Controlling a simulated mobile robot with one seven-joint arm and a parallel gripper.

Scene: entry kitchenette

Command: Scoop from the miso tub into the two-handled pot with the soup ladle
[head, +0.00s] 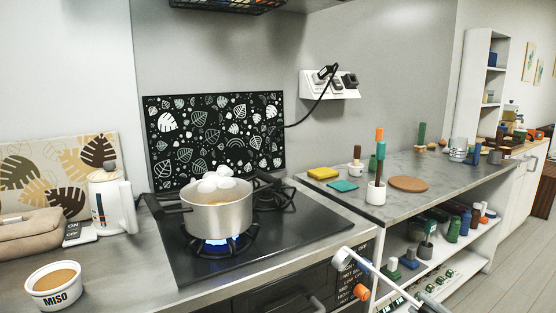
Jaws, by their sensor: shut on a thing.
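The miso tub (54,287), a white ribbed bowl marked MISO with tan paste, stands on the counter at the lower left. The two-handled pot (218,218) sits upright on the front burner, with light liquid inside and white puffs above it. The soup ladle (343,259) is at the lower right, its pale bowl end beside the stove's front corner and its handle running down to the right. My gripper (428,303) shows only in part at the bottom edge, shut on the ladle's handle. It is well to the right of both pot and tub.
A blue flame (216,244) burns under the pot. A white kettle (113,200) and a beige bag (35,235) stand left of the stove. A white utensil holder (376,192) stands on the right counter, above shelves of bottles. Clear counter lies between tub and stove.

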